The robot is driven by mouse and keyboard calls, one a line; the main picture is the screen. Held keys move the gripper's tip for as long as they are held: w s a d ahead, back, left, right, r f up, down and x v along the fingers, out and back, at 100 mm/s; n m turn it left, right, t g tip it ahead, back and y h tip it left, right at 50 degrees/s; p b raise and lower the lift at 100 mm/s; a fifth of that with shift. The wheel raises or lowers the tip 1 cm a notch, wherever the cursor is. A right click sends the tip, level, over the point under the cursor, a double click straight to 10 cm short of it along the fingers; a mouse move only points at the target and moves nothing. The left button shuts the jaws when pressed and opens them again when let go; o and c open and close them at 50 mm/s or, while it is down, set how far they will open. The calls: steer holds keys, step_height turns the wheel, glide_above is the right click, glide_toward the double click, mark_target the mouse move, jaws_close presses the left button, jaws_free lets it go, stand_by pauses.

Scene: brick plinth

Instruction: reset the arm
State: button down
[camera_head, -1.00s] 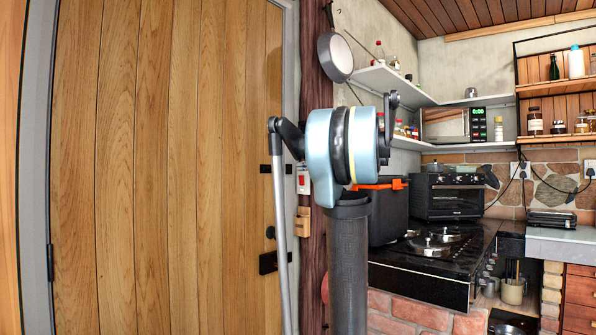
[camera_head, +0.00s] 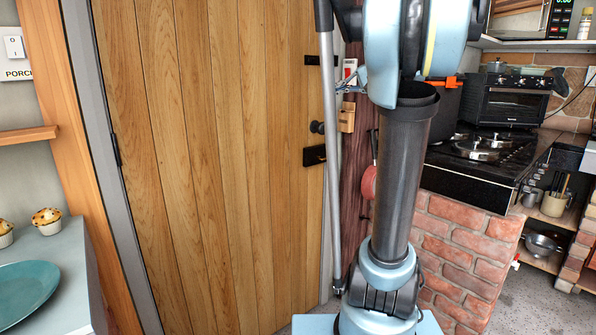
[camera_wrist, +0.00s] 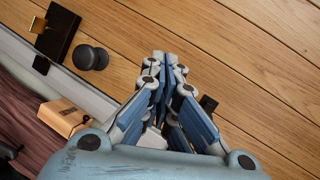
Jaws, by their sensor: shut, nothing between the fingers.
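My gripper (camera_wrist: 165,66) shows in the wrist view with its blue-padded fingers brought together at the tips. Nothing is held between them. The tips point towards the wooden door (camera_wrist: 235,60), with a round black knob (camera_wrist: 90,57) and a dark latch plate to their left. The column and upper links hide part of the door frame and the wall behind. The gripper cannot be made out clearly in the head view.
A brick plinth (camera_head: 465,245) carries a black hob (camera_head: 480,150) and a small oven (camera_head: 512,102) at right. At left, a counter holds a teal plate (camera_head: 35,290) and muffins (camera_head: 46,217). A light switch (camera_head: 14,46) is on the left wall. A wooden box (camera_head: 347,118) hangs near the door.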

steer(key=s+a+f+n+g+h, duration=0.1)
steer(key=s+a+f+g+h, duration=0.15)
steer(key=s+f, duration=0.7)
steer(key=s+a+f+n+g+h, duration=0.1)
steer(key=s+f+g+h, duration=0.15)
steer(key=s+f, duration=0.7)
steer(key=s+d+f+h, duration=0.2)
steer(key=s+f, duration=0.2)
steer(key=f, duration=0.3)
steer(key=s+d+f+n+h, duration=0.1)
steer(key=s+d+f+h, duration=0.1)
steer(key=f, duration=0.6)
steer(key=s+d+f+n+h, duration=0.1)
steer(key=s+d+f+h, duration=0.2)
steer(key=s+f, duration=0.3)
step_height(320, 180, down, 2)
steer(key=shift+s+d+f+g, duration=0.1)
steer(key=shift+s+d+g, duration=0.2)
steer(key=shift+d, duration=0.2)
steer(key=shift+w+f, duration=0.15)
steer(key=shift+w, duration=0.35)
